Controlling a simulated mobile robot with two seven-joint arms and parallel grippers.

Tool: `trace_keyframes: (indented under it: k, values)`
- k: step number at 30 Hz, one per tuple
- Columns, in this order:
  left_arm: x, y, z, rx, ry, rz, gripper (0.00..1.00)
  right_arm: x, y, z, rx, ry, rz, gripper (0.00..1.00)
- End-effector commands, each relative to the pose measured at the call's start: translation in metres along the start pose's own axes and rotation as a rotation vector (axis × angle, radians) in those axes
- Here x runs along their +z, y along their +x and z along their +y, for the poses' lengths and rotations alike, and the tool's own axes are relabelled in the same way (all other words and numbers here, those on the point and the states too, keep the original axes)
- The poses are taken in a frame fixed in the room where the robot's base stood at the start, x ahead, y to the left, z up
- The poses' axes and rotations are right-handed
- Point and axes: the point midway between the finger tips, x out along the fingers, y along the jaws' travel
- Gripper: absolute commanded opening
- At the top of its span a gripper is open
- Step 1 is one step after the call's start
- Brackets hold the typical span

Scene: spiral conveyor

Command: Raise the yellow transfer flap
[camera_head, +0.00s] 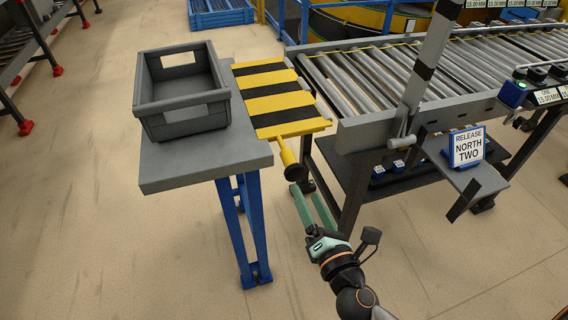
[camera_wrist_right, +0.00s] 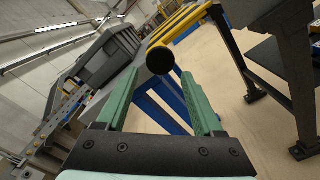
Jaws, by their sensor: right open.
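The yellow transfer flap (camera_head: 277,98), striped yellow and black, lies about flat between the grey table and the roller conveyor. Its yellow handle (camera_head: 288,155) with a dark round end sticks out from its near edge. My right gripper (camera_head: 312,190) is open and empty, just in front of and below the handle in the head view. In the right wrist view, the handle's dark end (camera_wrist_right: 160,60) shows between the tips of my two green fingers (camera_wrist_right: 158,90). I cannot tell whether they touch it. My left gripper is not in view.
A grey bin (camera_head: 183,90) stands on the grey table (camera_head: 205,163) to the left. The roller conveyor (camera_head: 400,75) with a grey upright post (camera_head: 425,65) is to the right. A "RELEASE NORTH TWO" sign (camera_head: 467,146) stands on a side shelf. The floor in front is clear.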

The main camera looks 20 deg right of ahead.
Motion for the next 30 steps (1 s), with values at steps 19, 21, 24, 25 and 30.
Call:
trace_keyframes:
  k: [19,21,24,25,30]
  values:
    - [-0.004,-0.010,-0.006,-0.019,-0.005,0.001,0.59,0.000,0.104,0.000,-0.001,0.005,0.000,0.69]
    - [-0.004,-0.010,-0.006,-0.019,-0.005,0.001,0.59,0.000,0.111,0.000,-0.002,0.006,0.001,0.69]
    - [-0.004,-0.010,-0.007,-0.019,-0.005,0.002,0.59,0.000,0.116,0.000,-0.003,0.007,0.002,0.69]
    - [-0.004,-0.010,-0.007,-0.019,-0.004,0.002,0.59,0.000,0.117,0.000,-0.003,0.007,0.002,0.69]
    - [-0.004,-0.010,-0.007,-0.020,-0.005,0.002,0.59,0.000,0.119,0.000,-0.003,0.007,0.002,0.69]
